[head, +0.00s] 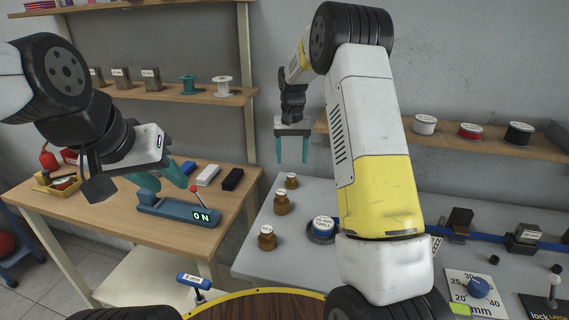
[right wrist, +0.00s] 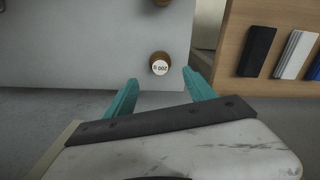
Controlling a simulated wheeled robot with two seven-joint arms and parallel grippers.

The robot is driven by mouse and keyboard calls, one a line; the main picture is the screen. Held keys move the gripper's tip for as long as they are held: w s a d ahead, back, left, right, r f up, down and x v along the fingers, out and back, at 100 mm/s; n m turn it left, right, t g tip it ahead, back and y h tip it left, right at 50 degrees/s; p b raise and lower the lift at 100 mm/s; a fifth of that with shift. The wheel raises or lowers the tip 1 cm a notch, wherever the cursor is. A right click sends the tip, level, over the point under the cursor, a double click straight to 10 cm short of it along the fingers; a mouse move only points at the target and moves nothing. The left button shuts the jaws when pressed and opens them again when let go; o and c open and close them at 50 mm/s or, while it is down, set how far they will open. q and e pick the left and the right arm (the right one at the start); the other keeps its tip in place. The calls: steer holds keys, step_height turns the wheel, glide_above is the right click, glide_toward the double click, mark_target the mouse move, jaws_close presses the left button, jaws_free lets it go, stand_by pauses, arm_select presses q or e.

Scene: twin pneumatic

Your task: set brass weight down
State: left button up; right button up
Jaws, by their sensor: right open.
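Three brown brass weights with white tops stand on the grey bench in the head view: a far one (head: 291,181), a middle one (head: 281,203) and a near one (head: 267,239). My right gripper (head: 292,160) is open and empty, fingers down, above the far weight. In the right wrist view, a weight labelled 200 g (right wrist: 160,65) stands upright just beyond the open fingertips (right wrist: 160,79), apart from them. Another weight (right wrist: 162,3) is cut off at the top edge. My left gripper (head: 168,178) is over the wooden table; its finger gap is unclear.
A blue device (head: 180,208) reading ON, with a red-knobbed lever, lies on the wooden table (head: 110,228). A blue rail, dial and lever occupy the bench's right side. Shelves hold spools and blocks.

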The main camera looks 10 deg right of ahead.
steer(key=shift+r, duration=1.6)
